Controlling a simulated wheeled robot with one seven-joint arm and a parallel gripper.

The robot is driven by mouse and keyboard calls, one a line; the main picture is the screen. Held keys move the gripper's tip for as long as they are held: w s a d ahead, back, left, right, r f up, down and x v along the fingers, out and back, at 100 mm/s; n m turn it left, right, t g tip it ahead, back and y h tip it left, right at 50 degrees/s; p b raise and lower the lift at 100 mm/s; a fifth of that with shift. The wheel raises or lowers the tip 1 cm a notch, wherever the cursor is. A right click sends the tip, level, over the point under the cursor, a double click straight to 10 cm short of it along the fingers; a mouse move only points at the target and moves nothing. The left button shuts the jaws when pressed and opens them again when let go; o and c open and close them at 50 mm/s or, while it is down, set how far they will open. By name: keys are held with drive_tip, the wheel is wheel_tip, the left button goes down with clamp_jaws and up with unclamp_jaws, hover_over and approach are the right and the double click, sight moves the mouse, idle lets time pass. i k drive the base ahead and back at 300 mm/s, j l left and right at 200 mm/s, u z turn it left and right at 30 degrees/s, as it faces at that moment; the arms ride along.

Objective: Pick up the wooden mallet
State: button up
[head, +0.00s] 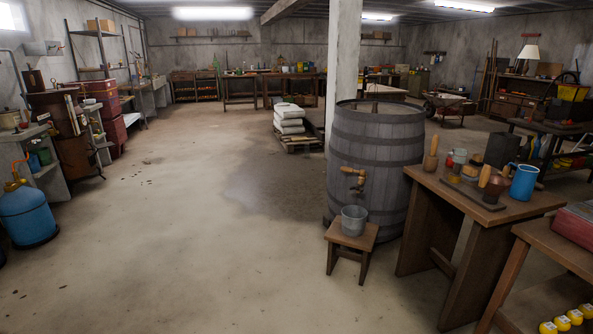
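A light wooden mallet-shaped object (431,157) stands upright near the left back corner of the wooden table (460,203) at the right, with its narrow handle up. It looks like the wooden mallet, though it is small in view. Another wooden piece (485,176) shows among the items further right on the same table; I cannot tell exactly what it is. My gripper is not in view.
A large barrel (370,140) with a tap stands behind the table. A metal bucket (353,220) sits on a stool (345,240) before it. A blue jug (524,182) and a dark tray (472,194) share the tabletop. Open floor (170,230) lies left.

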sight(431, 161)
drive_tip(key=i, duration=1.85)
drive_tip(key=i+z, duration=0.15)
drive_tip(key=i, duration=0.25)
drive_tip(key=i+j+z, duration=0.2)
drive_tip(key=i, duration=0.25)
drive_tip(key=i+j+z, duration=0.15)
drive_tip(key=i, duration=0.25)
drive_tip(key=i+j+z, duration=0.15)
drive_tip(key=i, duration=0.25)
drive_tip(key=i+u, duration=0.25)
